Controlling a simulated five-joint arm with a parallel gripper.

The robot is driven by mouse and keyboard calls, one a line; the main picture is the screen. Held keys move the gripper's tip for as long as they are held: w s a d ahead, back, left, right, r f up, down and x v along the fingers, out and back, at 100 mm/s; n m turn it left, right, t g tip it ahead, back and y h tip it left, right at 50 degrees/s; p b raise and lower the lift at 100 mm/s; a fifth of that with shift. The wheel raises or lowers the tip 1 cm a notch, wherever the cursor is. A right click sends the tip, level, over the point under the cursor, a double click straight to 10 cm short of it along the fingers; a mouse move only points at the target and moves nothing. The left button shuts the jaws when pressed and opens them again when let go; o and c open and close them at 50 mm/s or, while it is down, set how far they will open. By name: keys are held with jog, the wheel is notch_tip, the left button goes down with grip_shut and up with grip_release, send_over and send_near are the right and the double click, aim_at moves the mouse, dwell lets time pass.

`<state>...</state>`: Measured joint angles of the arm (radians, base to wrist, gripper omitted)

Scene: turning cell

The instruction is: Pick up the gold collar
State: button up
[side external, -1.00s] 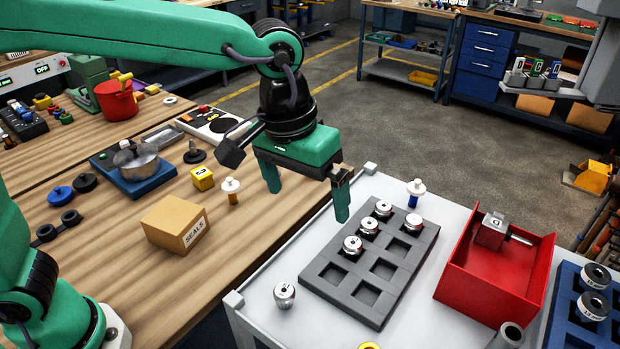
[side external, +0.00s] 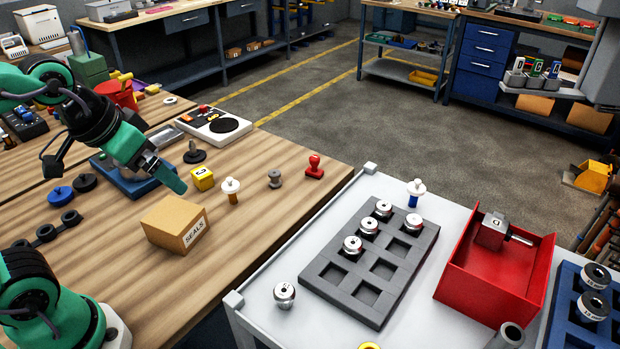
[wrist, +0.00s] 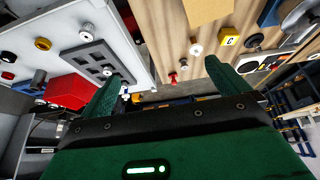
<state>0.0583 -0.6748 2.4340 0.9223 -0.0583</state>
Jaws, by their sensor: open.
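A gold ring-shaped piece, which looks like the gold collar (side external: 369,346), shows at the bottom edge of the side view, mostly cut off by the frame. It sits on the white cart top (side external: 262,262), in front of the grey tray. A gold round piece (wrist: 41,76) in the wrist view, beside the red bin, looks like the same collar. My gripper (side external: 172,178) is over the wooden bench near the blue pad, far left of the collar. In the wrist view my gripper's two fingers (wrist: 163,72) are wide apart with nothing between them.
A grey pocketed tray (side external: 352,322) holds several silver collars. A red bin (side external: 462,284) with a metal block stands right of it. A silver knob (side external: 284,295) stands left of the tray. A SEALS carton (side external: 163,224) and a red stamp (side external: 314,167) stand on the bench.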

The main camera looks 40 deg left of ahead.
jog(key=shift+s+a+f, duration=0.45)
jog(key=shift+s+a, duration=0.25)
jog(key=shift+s, duration=0.05)
jog(key=c, duration=0.8)
jog(key=shift+w+d, duration=0.1)
jog(key=w+d+f+g+h, duration=0.1)
jog(key=w+d, duration=0.4)
jog(key=d, duration=0.3)
jog(key=w+d+g, duration=0.2)
jog(key=w+d, duration=0.4)
jog(key=d, duration=0.3)
jog(key=shift+s+d+f+g+y, duration=0.2)
jog(key=shift+s+d+f+g, duration=0.2)
jog(key=shift+d+f, duration=2.85)
jog(key=shift+s+d+f+g+y, duration=0.2)
jog(key=shift+s+d+f+g, duration=0.25)
jog(key=shift+d+f, duration=2.85)
jog(key=shift+s+d+f+g+y, duration=0.4)
jog(key=shift+d+f, duration=1.2)
jog(key=shift+d, duration=3.25)
